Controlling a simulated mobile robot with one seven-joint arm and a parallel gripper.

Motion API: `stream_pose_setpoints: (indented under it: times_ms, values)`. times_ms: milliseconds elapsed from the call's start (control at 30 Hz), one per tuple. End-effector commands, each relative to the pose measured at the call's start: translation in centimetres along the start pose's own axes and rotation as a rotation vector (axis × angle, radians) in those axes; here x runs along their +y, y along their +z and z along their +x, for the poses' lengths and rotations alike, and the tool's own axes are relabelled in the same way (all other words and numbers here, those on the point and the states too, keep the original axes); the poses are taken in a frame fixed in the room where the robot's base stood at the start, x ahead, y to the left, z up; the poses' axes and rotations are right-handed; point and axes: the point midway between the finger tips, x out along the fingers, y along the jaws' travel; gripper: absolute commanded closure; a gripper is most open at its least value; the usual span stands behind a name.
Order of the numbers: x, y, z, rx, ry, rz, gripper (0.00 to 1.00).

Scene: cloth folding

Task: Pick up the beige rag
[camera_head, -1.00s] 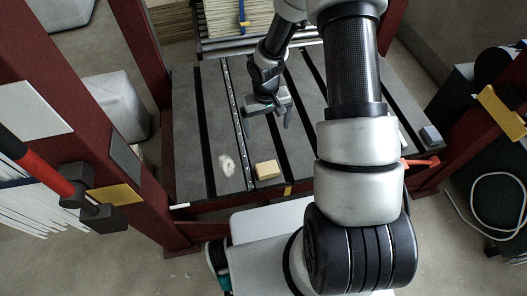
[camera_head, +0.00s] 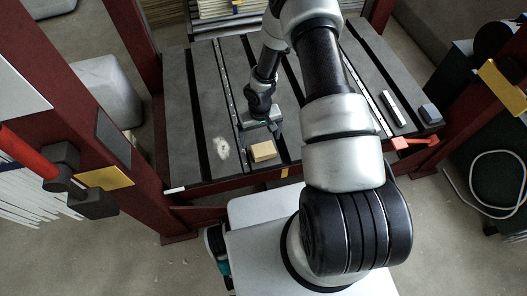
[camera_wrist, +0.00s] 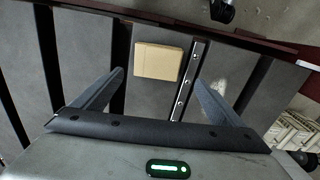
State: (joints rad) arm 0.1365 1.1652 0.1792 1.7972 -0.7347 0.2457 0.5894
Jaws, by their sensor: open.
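The beige rag (camera_head: 263,151) looks like a small folded block. It lies flat on the grey slotted table (camera_head: 190,100) near its front edge. My gripper (camera_head: 261,134) is just behind and above the rag in the head view, pointing down. In the wrist view the rag (camera_wrist: 158,61) lies beyond the fingertips, between their lines and nearer the left finger. The jaws of my gripper (camera_wrist: 166,82) are spread apart with nothing between them. The gap between the fingers and the rag is hard to judge.
A pale stain (camera_head: 221,147) marks the table left of the rag. A grey block (camera_head: 430,113), a white-topped bar (camera_head: 393,108) and a red-orange tool (camera_head: 414,142) sit at the right end. Dark red posts (camera_head: 75,110) flank the table. The surface around the rag is clear.

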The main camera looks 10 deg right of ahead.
Motion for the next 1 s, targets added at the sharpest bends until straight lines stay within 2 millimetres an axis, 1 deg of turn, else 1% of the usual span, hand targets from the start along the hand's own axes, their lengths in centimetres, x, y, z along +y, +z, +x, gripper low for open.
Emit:
stream_pose_setpoints:
  times_ms: [200,300,400,600,667,800,867,900,1000]
  values:
    - [0.8,0.4,3.4,-0.003,0.0,0.002,0.08]
    - [0.7,0.3,4.5,-0.002,0.001,-0.001,0.08]
    - [0.7,0.3,4.9,-0.001,0.001,0.001,0.08]
    - [0.7,0.3,4.9,-0.001,0.001,0.001,0.08]
    - [0.7,0.3,4.9,-0.001,0.001,0.001,0.16]
    - [0.7,0.3,4.9,-0.001,0.001,0.001,0.4]
    - [0.7,0.3,4.9,-0.001,0.001,0.001,0.5]
    - [0.7,0.3,4.9,-0.001,0.001,0.001,0.52]
    - [0.7,0.3,4.9,-0.001,0.001,0.001,0.52]
